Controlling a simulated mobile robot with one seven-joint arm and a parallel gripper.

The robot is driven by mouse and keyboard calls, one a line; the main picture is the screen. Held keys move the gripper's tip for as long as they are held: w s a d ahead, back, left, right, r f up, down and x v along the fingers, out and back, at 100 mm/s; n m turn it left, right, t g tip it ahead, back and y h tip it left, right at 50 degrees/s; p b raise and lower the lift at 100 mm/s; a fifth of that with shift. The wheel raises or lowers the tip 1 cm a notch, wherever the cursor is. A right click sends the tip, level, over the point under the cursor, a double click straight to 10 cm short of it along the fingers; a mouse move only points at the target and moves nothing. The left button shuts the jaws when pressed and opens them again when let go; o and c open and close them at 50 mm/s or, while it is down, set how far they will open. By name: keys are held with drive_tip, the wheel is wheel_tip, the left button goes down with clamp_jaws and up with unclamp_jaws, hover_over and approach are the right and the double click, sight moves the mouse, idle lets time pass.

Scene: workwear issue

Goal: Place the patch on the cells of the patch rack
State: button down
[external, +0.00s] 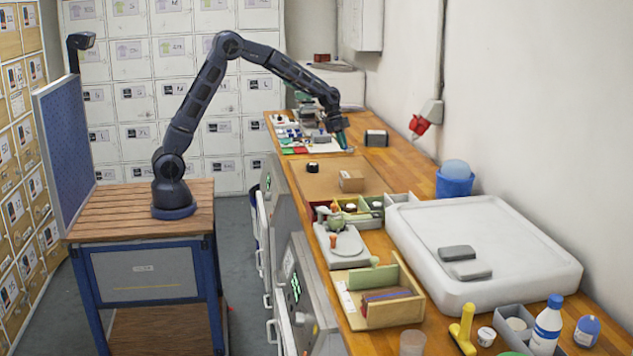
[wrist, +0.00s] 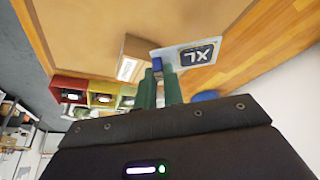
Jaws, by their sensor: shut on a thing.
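My gripper (external: 344,143) is over the far part of the wooden bench in the external view. In the wrist view its green fingers (wrist: 160,77) are closed on a pale patch (wrist: 184,53) with a dark "XL" label. The patch sticks out to the right of the fingertips, tilted in the picture.
A brown mat (external: 325,185) bears a small cardboard box (external: 352,181) and a black round item (external: 312,167). Coloured bins (external: 362,219), a white tray (external: 520,235) and a wooden card box (external: 410,310) fill the nearer bench.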

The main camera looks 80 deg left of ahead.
drive_tip(key=w+d+f+n+t+y, duration=0.1)
drive_tip(key=w+d+f+n+y, duration=0.2)
drive_tip(key=w+d+f+n, duration=0.3)
drive_tip(key=shift+w+n+t+y, duration=0.3)
drive_tip(key=shift+w+n+t, duration=0.1)
drive_tip(key=shift+w+n, duration=1.65)
drive_tip(key=shift+s+n, duration=0.25)
drive_tip(key=shift+s, duration=0.05)
